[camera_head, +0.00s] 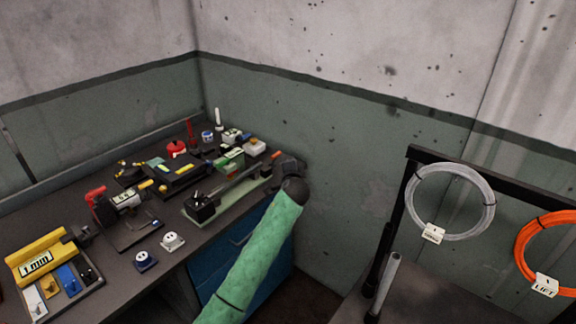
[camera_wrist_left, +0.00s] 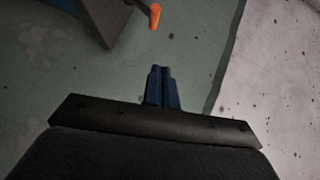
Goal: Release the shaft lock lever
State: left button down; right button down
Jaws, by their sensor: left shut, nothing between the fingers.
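A long shaft fixture (camera_head: 232,188) lies at the right end of the workbench. A small orange tip (camera_head: 276,155) shows at its far end, seemingly the lock lever's handle. In the left wrist view, an orange handle (camera_wrist_left: 154,16) on a dark stem stands at the top, beside a grey block edge. My left gripper (camera_wrist_left: 161,69) is shut and empty, its blue fingers apart from the handle. In the head view, my green left arm reaches up to the fixture's right end, where its dark wrist hides the gripper's fingers and part of the fixture. My right gripper is not in view.
The workbench (camera_head: 120,262) holds a yellow 1 mm tray (camera_head: 38,256), a red-handled tool (camera_head: 96,194), two small socket-like blocks and several items at the back. The green wall (camera_head: 345,170) rises close behind my wrist. A rack with grey and orange coils (camera_head: 450,202) stands at right.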

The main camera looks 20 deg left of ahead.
pick_arm(q)
jog(key=shift+v, duration=0.85)
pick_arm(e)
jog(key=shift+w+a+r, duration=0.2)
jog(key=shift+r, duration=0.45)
pick_arm(q)
jog(key=shift+a+r, duration=0.1)
